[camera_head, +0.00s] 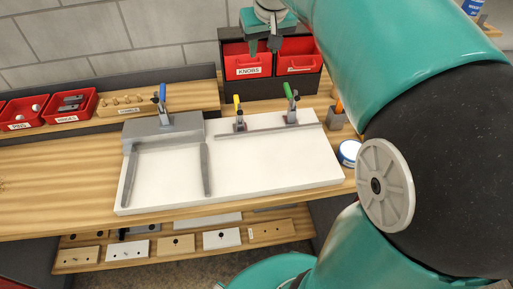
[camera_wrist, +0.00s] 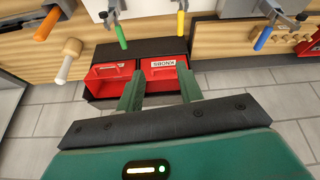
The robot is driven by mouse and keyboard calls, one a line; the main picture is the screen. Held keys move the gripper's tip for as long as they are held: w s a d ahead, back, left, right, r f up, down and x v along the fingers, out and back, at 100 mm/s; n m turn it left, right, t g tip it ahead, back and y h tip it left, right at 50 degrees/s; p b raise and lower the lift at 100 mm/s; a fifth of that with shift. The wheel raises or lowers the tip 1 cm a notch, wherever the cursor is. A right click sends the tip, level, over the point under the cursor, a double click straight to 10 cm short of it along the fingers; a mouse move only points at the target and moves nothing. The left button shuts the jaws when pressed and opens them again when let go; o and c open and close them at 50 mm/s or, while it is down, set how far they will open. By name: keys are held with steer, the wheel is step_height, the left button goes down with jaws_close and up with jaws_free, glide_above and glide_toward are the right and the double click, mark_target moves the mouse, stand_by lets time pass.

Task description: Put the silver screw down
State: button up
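I cannot make out a silver screw in either view. My gripper (camera_head: 264,44) is over the black rack with red bins at the back of the bench. In the wrist view my gripper (camera_wrist: 159,92) has its two green fingers spread apart, with no object visible between them. Beyond the fingers are the red bin labelled KNOBS (camera_wrist: 163,73) and a second red bin (camera_wrist: 107,75). In the head view these are the KNOBS bin (camera_head: 247,68) and its neighbour (camera_head: 296,64).
A white board (camera_head: 285,165) lies on the wooden bench (camera_head: 60,185), with a grey fixture (camera_head: 165,131) and blue, yellow and green clamp handles. More red bins (camera_head: 70,106) stand at left. A blue-and-white round container (camera_head: 349,153) is right of the board. My arm covers the right side.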

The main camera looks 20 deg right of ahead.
steer(key=s+a+f, duration=0.3)
steer(key=s+a, duration=0.1)
steer(key=s, duration=0.3)
steer(key=s+a+f, duration=0.3)
steer(key=s+f, duration=0.1)
steer(key=s, duration=0.3)
steer(key=s+a+f+n+y, duration=0.1)
steer(key=s+a+f, duration=0.2)
steer(key=s, duration=0.4)
steer(key=shift+s+a+f+t, duration=0.25)
steer(key=shift+a+t, duration=0.15)
steer(key=shift+a, duration=0.45)
